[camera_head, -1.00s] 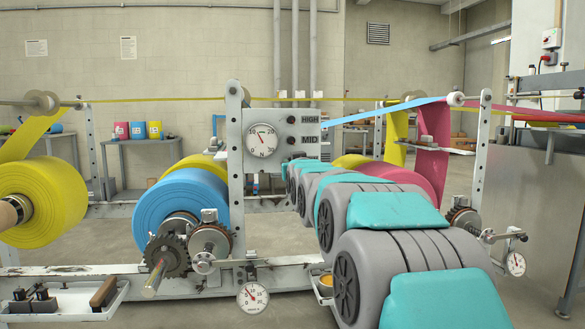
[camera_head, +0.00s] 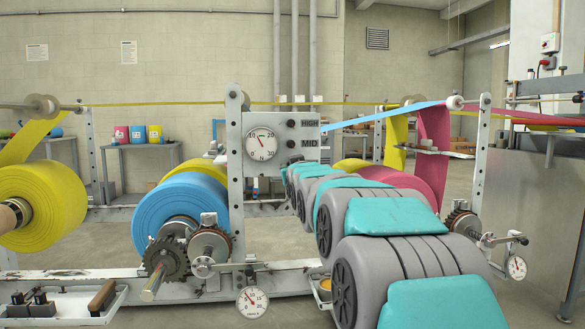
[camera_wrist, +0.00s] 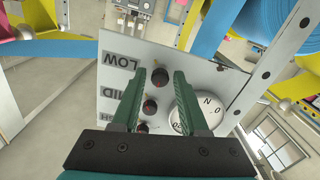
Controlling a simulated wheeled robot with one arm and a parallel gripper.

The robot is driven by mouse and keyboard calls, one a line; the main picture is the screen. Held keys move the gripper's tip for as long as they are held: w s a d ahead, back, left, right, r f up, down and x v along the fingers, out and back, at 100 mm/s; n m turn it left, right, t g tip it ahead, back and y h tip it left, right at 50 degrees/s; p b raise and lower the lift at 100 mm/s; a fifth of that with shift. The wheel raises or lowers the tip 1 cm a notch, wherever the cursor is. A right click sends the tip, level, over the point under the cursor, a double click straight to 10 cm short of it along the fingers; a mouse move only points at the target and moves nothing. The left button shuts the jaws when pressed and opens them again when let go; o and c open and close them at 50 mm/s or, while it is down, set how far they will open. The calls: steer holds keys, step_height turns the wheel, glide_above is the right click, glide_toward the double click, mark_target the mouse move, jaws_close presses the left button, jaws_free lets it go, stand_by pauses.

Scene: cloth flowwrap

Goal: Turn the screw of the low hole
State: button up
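The low-hole screw (camera_wrist: 160,77) is a dark knob beside the LOW label (camera_wrist: 120,62) on the grey panel (camera_wrist: 220,75), shown upside down in the wrist view. My gripper (camera_wrist: 159,71) is open; its two green fingertips stand either side of this screw, with a visible gap on each side. I cannot tell how deep the fingers reach. The MID screw (camera_wrist: 149,106) and HIGH screw (camera_wrist: 142,128) show between the fingers, closer to the palm. In the head view the HIGH screw (camera_head: 291,120) and MID screw (camera_head: 291,143) are visible, but my arm hides the low one.
A round dial (camera_wrist: 187,115) sits on the panel close beside one finger; it also shows in the head view (camera_head: 262,143). A perforated post (camera_head: 235,150) edges the panel. Blue film (camera_head: 180,205) and yellow film (camera_head: 45,205) rolls stand left. A lower gauge (camera_head: 252,301) hangs from the frame.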

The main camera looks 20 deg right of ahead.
steer(key=shift+o, duration=0.7)
steer(key=v, duration=0.7)
steer(key=shift+s, duration=0.4)
steer(key=shift+a, duration=0.15)
steer(key=s+a+f+g+y+p, duration=0.1)
steer(key=s+a+f+g, duration=0.3)
steer(key=f, duration=0.3)
steer(key=s+a+f+g+y+p, duration=0.1)
steer(key=s+a+f+g, duration=0.15)
steer(key=s+f, duration=0.35)
steer(key=s+a+f+g+y+p, duration=0.1)
steer(key=s+a+f+g+y, duration=0.2)
steer(key=f, duration=0.5)
steer(key=s+a+f+g+p, duration=0.1)
steer(key=s+a+f+g, duration=0.2)
steer(key=s, duration=0.7)
steer(key=s+a+f+g+p, duration=0.1)
steer(key=s+f, duration=0.4)
steer(key=s, duration=0.5)
steer(key=s+a+f+n+g+p, duration=0.1)
steer(key=s+a+f+g, duration=0.3)
steer(key=s, duration=0.7)
steer(key=shift+a+g, duration=0.4)
steer(key=shift+g, duration=0.45)
